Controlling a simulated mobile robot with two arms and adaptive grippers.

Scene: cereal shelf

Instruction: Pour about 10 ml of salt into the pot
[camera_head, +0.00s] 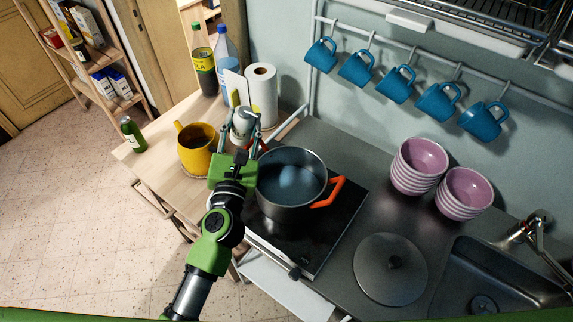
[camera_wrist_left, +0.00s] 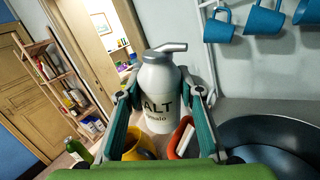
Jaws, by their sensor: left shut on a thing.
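A silver-grey salt container with a spout on top (camera_wrist_left: 160,88) is between the fingers of my left gripper (camera_head: 242,125), which is shut on it. In the head view the salt container (camera_head: 243,122) is partly hidden by the fingers. It looks roughly upright in the wrist view, its label facing the camera. The dark pot (camera_head: 290,205) with orange handles stands on the black hob, just right of my left gripper. The pot also shows at the lower right of the wrist view (camera_wrist_left: 235,150). The salt container is beside the pot, towards its far left side. My right gripper is not in view.
A yellow pitcher (camera_head: 194,158) stands left of the gripper. A paper towel roll (camera_head: 262,92) and bottles (camera_head: 204,70) stand behind. A pot lid (camera_head: 390,270) and pink bowls (camera_head: 412,180) lie to the right. Blue mugs (camera_head: 397,84) hang on the wall rail.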

